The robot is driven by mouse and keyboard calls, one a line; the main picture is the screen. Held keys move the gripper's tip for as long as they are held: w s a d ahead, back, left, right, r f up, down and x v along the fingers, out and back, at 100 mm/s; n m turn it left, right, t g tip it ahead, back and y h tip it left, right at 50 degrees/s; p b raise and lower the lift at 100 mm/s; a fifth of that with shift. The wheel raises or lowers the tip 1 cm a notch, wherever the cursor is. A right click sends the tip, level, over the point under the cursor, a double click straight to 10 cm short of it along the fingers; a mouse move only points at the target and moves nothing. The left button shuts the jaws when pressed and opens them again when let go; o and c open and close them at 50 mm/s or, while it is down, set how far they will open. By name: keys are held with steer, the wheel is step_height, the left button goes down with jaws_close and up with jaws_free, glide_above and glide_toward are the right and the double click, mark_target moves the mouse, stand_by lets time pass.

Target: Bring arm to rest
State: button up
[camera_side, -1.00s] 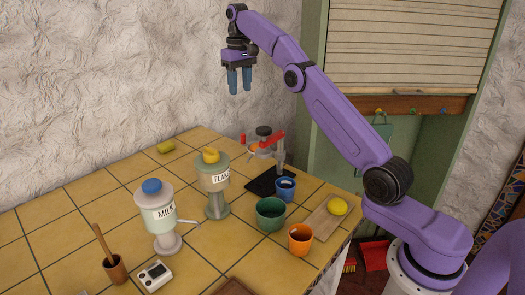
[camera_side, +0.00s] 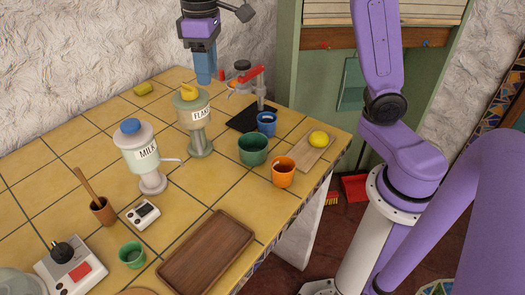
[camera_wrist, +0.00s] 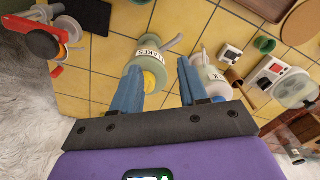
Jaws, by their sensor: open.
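My gripper (camera_side: 205,70) hangs fingers-down in the air over the back of the tiled counter. In the side view it appears just above the FLAKES dispenser (camera_side: 198,125). In the wrist view my two blue fingers (camera_wrist: 158,85) are spread apart with nothing between them. The arm links above my wrist are cut off by the top of the side view.
The MILK dispenser (camera_side: 140,155) with a blue cap stands front left. Green (camera_side: 252,150), orange (camera_side: 283,175) and blue (camera_side: 267,124) cups stand on the right. A lemon (camera_side: 318,138) lies on a board. A wooden tray (camera_side: 207,255) is at the front. A red-handled device (camera_side: 250,80) stands behind.

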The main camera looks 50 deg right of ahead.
steer(key=s+d+f+n, duration=0.2)
steer(key=s+f, duration=0.1)
steer(key=s, duration=0.6)
steer(key=s+d+f+n, duration=0.2)
steer(key=s+f, duration=0.2)
steer(key=s, duration=0.5)
steer(key=s+d+f+n, duration=0.2)
steer(key=s+f, duration=0.1)
steer(key=s, duration=0.6)
steer(key=shift+d+f, duration=0.25)
steer(key=shift+f, duration=0.05)
steer(key=shift+o, duration=0.3)
